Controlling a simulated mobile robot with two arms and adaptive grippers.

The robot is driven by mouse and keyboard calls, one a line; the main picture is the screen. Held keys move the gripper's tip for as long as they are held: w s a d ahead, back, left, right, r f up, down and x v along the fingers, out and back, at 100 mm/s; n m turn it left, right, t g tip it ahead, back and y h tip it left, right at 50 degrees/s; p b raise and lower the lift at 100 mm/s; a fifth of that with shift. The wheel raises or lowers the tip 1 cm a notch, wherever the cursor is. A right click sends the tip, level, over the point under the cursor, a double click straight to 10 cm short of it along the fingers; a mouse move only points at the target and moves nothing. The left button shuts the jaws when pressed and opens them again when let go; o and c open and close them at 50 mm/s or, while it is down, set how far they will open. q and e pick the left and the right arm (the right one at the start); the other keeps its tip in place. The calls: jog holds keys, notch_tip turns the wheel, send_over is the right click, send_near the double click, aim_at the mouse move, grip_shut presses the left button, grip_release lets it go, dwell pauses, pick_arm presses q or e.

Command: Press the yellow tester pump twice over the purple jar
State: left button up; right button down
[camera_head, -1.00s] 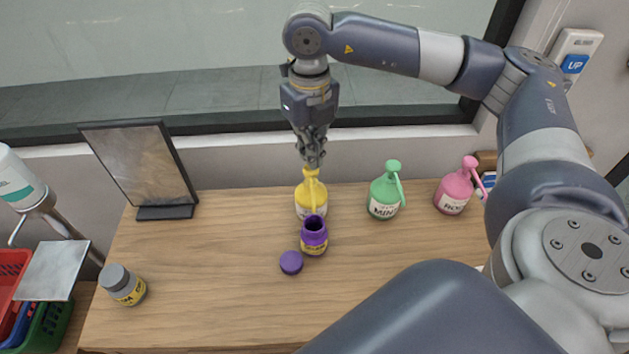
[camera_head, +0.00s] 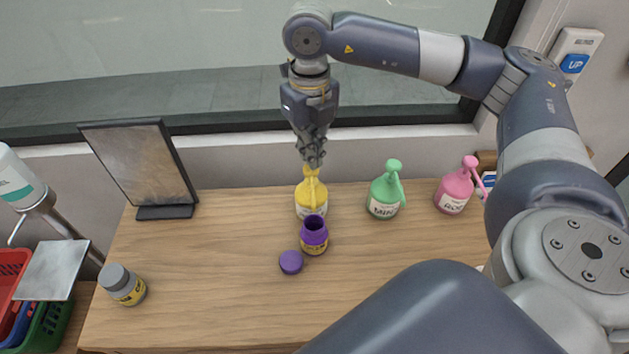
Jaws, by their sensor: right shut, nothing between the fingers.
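The yellow tester pump (camera_head: 311,199) stands upright at the back of the wooden counter, its spout pointing forward over the purple jar. The purple jar (camera_head: 314,238) stands open and upright just in front of it; its inside looks dark. The purple lid (camera_head: 291,262) lies on the counter to the jar's left and front. My right gripper (camera_head: 314,161) points down directly above the yellow pump's head, shut and empty. Its fingertips are at the pump head; whether they touch it I cannot tell. My left gripper is not in view.
A green pump bottle (camera_head: 385,194) and a pink pump bottle (camera_head: 455,189) stand to the right. A framed stand (camera_head: 140,165) is at the back left. A grey-capped jar (camera_head: 123,286) stands front left. The wooden counter (camera_head: 210,260) between is clear.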

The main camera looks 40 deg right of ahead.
jog(key=shift+f+b, duration=1.55)
jog(key=shift+f, duration=0.15)
jog(key=shift+r, duration=0.2)
jog(key=shift+r+p, duration=0.95)
jog(key=shift+r, duration=0.6)
jog(key=shift+f, duration=0.1)
